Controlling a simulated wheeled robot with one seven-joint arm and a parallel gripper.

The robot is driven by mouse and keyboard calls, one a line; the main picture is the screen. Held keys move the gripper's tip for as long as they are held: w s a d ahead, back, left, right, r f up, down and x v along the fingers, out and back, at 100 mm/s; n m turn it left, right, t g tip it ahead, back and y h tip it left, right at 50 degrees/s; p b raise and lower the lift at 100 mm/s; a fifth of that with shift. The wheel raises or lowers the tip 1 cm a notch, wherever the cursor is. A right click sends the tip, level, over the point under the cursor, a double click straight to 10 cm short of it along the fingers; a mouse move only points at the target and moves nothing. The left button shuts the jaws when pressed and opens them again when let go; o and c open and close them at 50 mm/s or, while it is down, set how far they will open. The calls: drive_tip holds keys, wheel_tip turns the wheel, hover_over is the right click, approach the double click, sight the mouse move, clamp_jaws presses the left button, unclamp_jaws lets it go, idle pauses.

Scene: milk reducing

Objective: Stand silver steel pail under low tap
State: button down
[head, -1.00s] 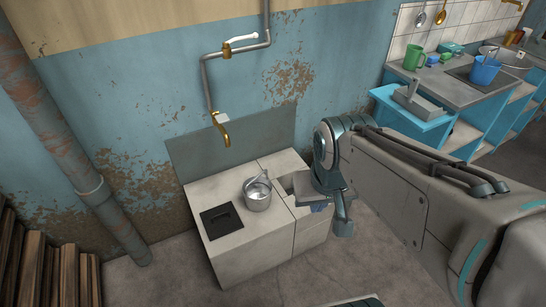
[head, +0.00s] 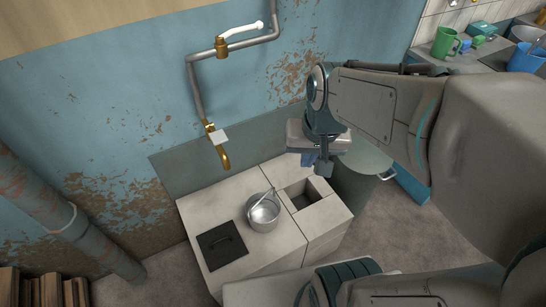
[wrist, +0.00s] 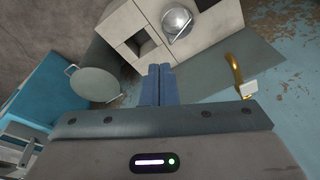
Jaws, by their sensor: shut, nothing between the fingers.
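The pale counter (head: 200,208) has a dark square plate (head: 221,245) left of the pail and a square opening (head: 304,197) right of it. A round grey-green vessel (head: 368,163) stands right of the counter. A white-handled valve (head: 240,35) sits higher on the pipe.

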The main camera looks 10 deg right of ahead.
drive_tip(key=w+d+f+m+g+y+b, duration=0.1)
drive_tip(key=w+f+m+b, duration=0.4)
drive_tip(key=f, duration=0.5)
drive_tip(key=w+d+f+m+g+y+b, duration=0.1)
drive_tip(key=w+f+m+b, duration=0.25)
drive_tip(key=w+f, duration=0.55)
drive_tip(key=w+f+m+b, duration=0.1)
drive_tip(key=f+m+b, duration=0.1)
drive_tip(key=f, duration=0.8)
drive_tip(key=w+d+f+m+b, duration=0.1)
drive_tip(key=f+b, duration=0.3)
drive_tip(key=f, duration=0.7)
drive_tip(key=w+f+m+b, duration=0.2)
drive_tip(key=f+m, duration=0.1)
drive_tip(key=f, duration=0.7)
drive_tip(key=shift+w+d+f+g+b, duration=0.15)
drive_tip(key=shift+d+f+g+b, duration=0.1)
drive_tip(key=shift+d+g+b, duration=0.15)
drive_tip(key=a, duration=0.3)
drive_tip(key=shift+s+a+f, duration=0.1)
drive_tip(key=shift+s+a, duration=0.05)
drive_tip(key=shift+s, duration=0.05)
drive_tip(key=shift+a, duration=0.45)
